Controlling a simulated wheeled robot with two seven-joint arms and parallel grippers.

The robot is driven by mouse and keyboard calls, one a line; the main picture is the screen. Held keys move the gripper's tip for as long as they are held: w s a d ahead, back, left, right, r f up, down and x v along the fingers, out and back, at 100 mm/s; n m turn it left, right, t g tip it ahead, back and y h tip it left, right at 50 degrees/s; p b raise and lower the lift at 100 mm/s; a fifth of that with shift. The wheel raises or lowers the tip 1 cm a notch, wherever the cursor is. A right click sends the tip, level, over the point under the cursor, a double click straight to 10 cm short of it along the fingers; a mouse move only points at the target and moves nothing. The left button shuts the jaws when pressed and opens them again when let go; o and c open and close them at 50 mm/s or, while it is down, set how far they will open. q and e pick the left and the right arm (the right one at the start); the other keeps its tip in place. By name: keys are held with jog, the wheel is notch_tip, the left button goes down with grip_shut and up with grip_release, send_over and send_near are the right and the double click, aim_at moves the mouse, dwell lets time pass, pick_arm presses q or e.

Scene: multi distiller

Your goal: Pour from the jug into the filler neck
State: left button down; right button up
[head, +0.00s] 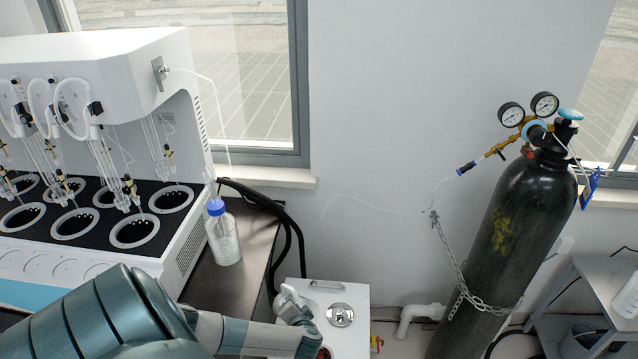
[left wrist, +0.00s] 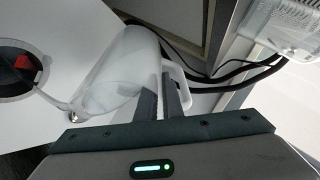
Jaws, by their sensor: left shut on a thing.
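The jug (left wrist: 118,75) is translucent white and shows large in the left wrist view, leaning over the white top of a box. My left gripper (left wrist: 160,92) is shut on its handle (left wrist: 182,84). The filler neck (left wrist: 20,68) appears as a dark round opening with red inside, at the left of that view, apart from the jug's body. Any liquid or stream cannot be made out. In the head view my left gripper (head: 300,312) is over the white box (head: 352,340), and the jug is hard to tell from it. My right gripper is out of view.
A round metal cap (head: 340,314) sits on the box. A blue-capped bottle (head: 222,235) stands on the dark bench beside the distiller (head: 130,75). Black hoses (head: 290,225) run behind the box. A chained gas cylinder (head: 508,250) stands to the right.

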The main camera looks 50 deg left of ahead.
pick_arm(q)
jog(key=shift+d+r+y+b, duration=0.1)
jog(key=shift+y+b, duration=0.2)
dwell(1.1)
jog(key=shift+s+d+f+y+b, duration=0.1)
jog(key=shift+d+f+y+b, duration=0.7)
jog(key=shift+b, duration=1.05)
dwell(4.8)
